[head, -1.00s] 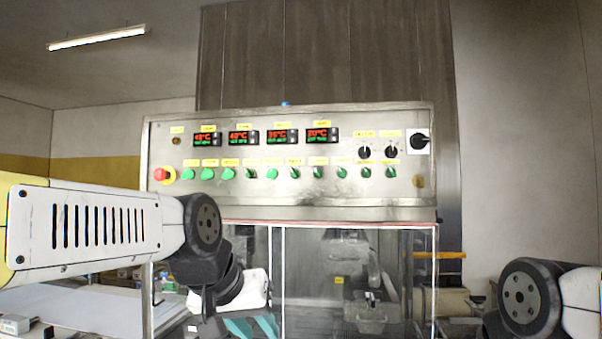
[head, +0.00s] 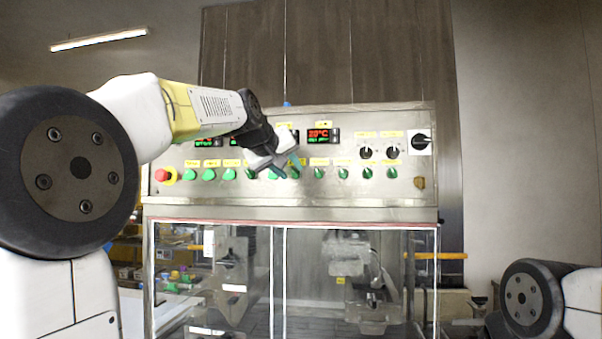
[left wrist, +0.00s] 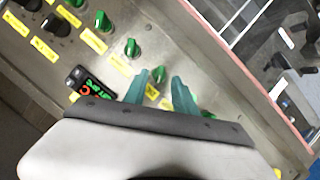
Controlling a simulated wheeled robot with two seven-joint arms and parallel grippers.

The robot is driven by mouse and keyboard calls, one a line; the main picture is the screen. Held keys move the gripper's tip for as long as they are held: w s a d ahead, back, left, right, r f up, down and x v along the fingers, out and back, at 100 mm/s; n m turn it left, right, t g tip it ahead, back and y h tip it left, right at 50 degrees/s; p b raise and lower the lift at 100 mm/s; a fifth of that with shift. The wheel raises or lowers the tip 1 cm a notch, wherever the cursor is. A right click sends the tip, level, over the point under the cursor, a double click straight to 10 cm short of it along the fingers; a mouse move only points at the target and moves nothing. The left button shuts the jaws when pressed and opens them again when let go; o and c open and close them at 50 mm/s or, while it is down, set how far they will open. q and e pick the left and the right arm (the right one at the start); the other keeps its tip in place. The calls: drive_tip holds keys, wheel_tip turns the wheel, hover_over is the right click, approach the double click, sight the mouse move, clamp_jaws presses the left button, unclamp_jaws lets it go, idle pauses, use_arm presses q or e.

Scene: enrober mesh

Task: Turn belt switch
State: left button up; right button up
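A steel control panel (head: 300,190) faces me in the head view, with a row of green rotary switches (head: 343,173) under yellow labels. The labels are too small to read, so I cannot tell which one is the belt switch. My left gripper (head: 287,170) is in front of the row near its middle and hides part of it. In the left wrist view its two teal fingers (left wrist: 160,75) are apart, pointing at the panel. A green knob (left wrist: 158,73) shows between their tips; contact is unclear. Another green switch (left wrist: 132,47) stands beside them. My right gripper is out of view.
A red emergency stop (head: 163,175) sits at the panel's left end. Black knobs (head: 365,153) and a larger black switch (head: 420,141) are at the right. A temperature display (head: 322,134) is above the row. Glass doors (head: 345,280) are below the panel.

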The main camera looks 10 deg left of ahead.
sight(295, 174)
use_arm(q)
drive_tip(key=shift+x, duration=1.35)
clamp_jaws()
drive_tip(key=shift+d, duration=0.1)
drive_tip(key=m+y, duration=0.3)
drive_tip(key=m, duration=0.1)
drive_tip(key=shift+d, duration=0.2)
drive_tip(key=m+y, duration=0.2)
drive_tip(key=m, duration=0.2)
drive_tip(key=shift+y, duration=0.4)
